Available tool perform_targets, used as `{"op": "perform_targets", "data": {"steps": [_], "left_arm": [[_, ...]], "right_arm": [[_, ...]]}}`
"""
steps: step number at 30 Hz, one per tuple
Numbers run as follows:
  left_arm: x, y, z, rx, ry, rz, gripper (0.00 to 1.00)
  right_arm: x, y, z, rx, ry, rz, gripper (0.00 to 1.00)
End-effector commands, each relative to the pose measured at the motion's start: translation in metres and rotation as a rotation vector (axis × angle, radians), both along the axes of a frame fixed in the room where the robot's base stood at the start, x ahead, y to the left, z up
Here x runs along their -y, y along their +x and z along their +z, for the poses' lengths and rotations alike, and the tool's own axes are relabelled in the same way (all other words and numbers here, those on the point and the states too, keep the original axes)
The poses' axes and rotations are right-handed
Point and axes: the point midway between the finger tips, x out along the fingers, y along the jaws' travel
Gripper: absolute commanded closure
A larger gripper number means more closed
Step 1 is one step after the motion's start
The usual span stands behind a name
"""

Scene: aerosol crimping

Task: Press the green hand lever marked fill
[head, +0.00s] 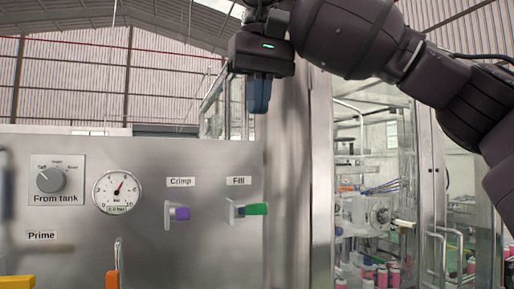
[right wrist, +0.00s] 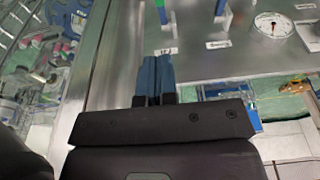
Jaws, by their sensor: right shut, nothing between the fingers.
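The green hand lever (head: 255,209) sticks out of the steel panel under the "Fill" label (head: 238,181) in the head view. Its green grip points right and lies about level. In the right wrist view the green lever (right wrist: 161,12) shows at the top edge, beyond my fingertips. My right gripper (head: 259,110) has its blue fingers shut and empty, pointing down, above the lever in the picture and apart from it. In the right wrist view the shut fingers (right wrist: 155,57) end by the "Fill" label. My left gripper is not in view.
A pressure gauge (head: 117,192), a rotary knob (head: 50,180) and an orange handle (head: 112,279) are further left. A steel post (head: 290,200) and glazed machine stand right of the panel.

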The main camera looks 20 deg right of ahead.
Motion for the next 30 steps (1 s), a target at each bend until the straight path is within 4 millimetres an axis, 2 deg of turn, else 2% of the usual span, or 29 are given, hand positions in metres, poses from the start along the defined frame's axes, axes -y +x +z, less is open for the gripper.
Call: {"op": "perform_targets", "data": {"steps": [18, 24, 30], "left_arm": [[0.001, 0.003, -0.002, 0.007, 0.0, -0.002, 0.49], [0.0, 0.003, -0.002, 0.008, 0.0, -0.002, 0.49], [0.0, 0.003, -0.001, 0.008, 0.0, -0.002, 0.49]], "right_arm": [[0.0, 0.018, -0.099, -0.002, -0.001, -0.001, 1.0], [0.0, 0.012, -0.121, 0.0, 0.0, -0.001, 1.0], [0.0, 0.011, -0.131, 0.0, 0.002, -0.003, 1.0]]}}
